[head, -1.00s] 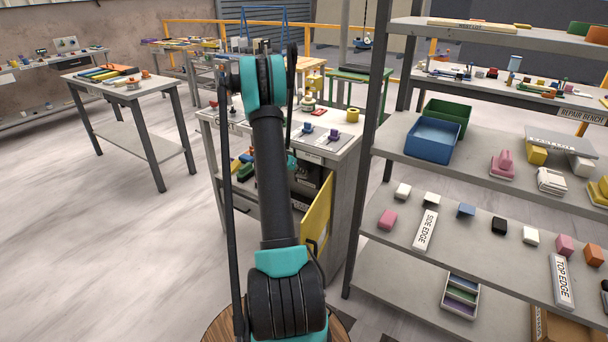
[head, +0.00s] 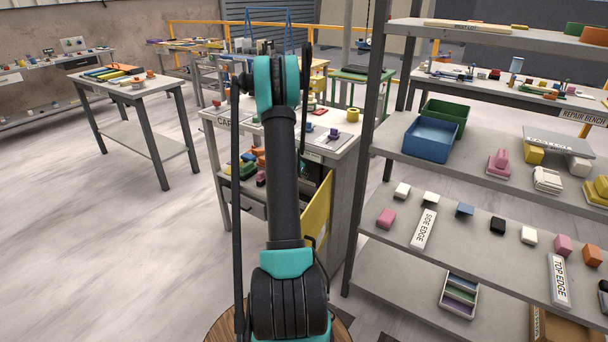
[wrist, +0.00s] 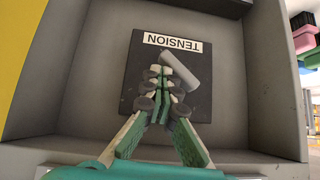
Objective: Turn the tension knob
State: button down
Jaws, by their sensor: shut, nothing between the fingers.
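In the wrist view, a dark square panel (wrist: 140,60) with a white TENSION label (wrist: 173,43), upside down, sits inside a grey recess. A pale grey bar-shaped knob (wrist: 180,71) lies slanted just under the label. My gripper (wrist: 161,76) is shut and empty, its fingertips in front of the panel, close to the left side of the knob. I cannot tell whether they touch it. The fingers partly hide the panel and the knob's lower left part. In the head view, the gripper is mostly hidden behind my arm at the cart.
The grey recess walls (wrist: 262,85) surround the panel. A yellow door (head: 319,210) stands open on the cart (head: 345,175). A shelf rack (head: 510,160) with bins and blocks stands close on the right. The floor (head: 110,240) to the left is clear.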

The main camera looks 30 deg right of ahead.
jog(key=shift+w, duration=0.1)
jog(key=s+a+r+m+t+y, duration=0.25)
jog(key=s+a+r+t, duration=0.25)
jog(key=s+r, duration=0.4)
jog(key=w+a+x, duration=0.1)
jog(key=x, duration=1.2)
jog(key=shift+w+a+r+t+h, duration=0.2)
jog(key=shift+w+r+t+h, duration=0.1)
jog(key=shift+h, duration=0.15)
dwell(0.7)
jog(key=shift+m, duration=0.25)
